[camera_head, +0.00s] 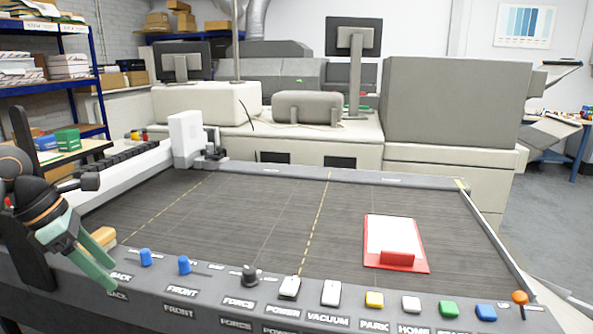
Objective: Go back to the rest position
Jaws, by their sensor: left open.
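My left gripper (88,258) comes in from the left edge, with pale green fingers on a dark wrist with an orange band. It is open and hangs over the near left corner of the flatbed table (270,215), close to the control panel. I see nothing held in it. A tan piece (98,240) shows just behind its fingers; I cannot tell whether they touch. My right gripper is out of view.
A red board with a white sheet (397,262) lies on the table's right half. The front panel (210,290) carries blue knobs, a dark knob and several coloured buttons. A white carriage (187,138) stands at the back left. The table's middle is clear.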

